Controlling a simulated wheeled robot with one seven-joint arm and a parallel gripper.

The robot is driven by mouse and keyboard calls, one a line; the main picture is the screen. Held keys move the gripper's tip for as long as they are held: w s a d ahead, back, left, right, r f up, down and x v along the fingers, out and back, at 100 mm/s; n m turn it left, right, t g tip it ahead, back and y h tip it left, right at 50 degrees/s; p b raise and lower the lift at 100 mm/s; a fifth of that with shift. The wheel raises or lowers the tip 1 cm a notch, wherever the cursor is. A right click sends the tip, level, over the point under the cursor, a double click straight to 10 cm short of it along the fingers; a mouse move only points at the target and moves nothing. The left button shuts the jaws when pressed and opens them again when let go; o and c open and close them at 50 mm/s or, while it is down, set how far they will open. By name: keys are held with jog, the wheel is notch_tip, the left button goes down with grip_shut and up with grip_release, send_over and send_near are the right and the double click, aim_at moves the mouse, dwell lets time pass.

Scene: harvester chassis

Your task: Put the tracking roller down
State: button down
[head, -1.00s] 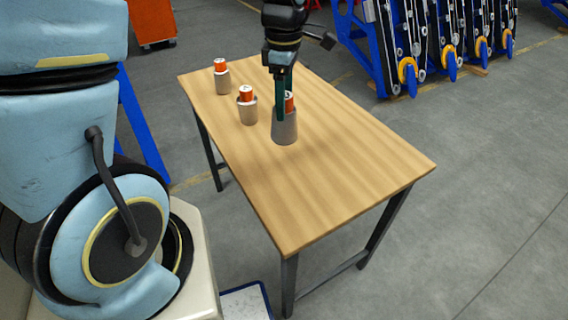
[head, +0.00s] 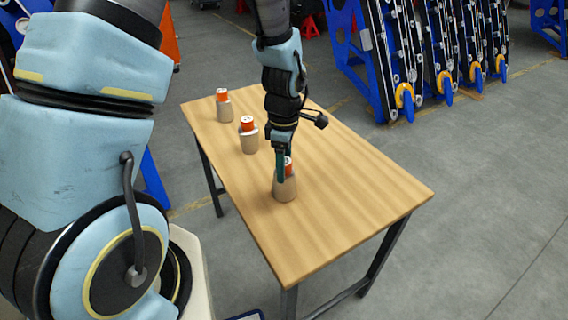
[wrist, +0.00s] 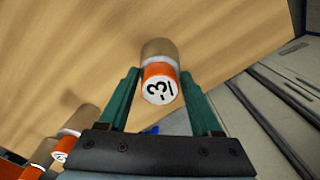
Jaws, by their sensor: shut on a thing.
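The tracking roller (head: 286,189) has a beige body and an orange top with a white end. In the wrist view the tracking roller (wrist: 160,86) shows a "3" on that end. My gripper (head: 284,178) points down from above and is shut on the roller. Its green fingers stand on either side of the orange top in the wrist view (wrist: 158,92). The roller is upright at the tabletop (head: 340,195). I cannot tell whether its base touches the wood or hangs just above it.
Two similar rollers stand in line on the table, one nearer (head: 249,143) and one at the far left corner (head: 223,110). The table's right part is clear. Blue racks (head: 365,60) with track assemblies stand behind the table.

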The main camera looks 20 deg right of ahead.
jog(key=shift+c, duration=0.4)
grip_release()
notch_tip(320, 180, up, 12)
jog(key=b, duration=0.1)
jog(key=w+a+m+t, duration=0.1)
jog(key=a+m, duration=1.1)
jog(key=a, duration=1.3)
jog(key=shift+a+r+t, duration=0.2)
jog(key=shift+t, duration=0.1)
jog(key=shift+w, duration=0.15)
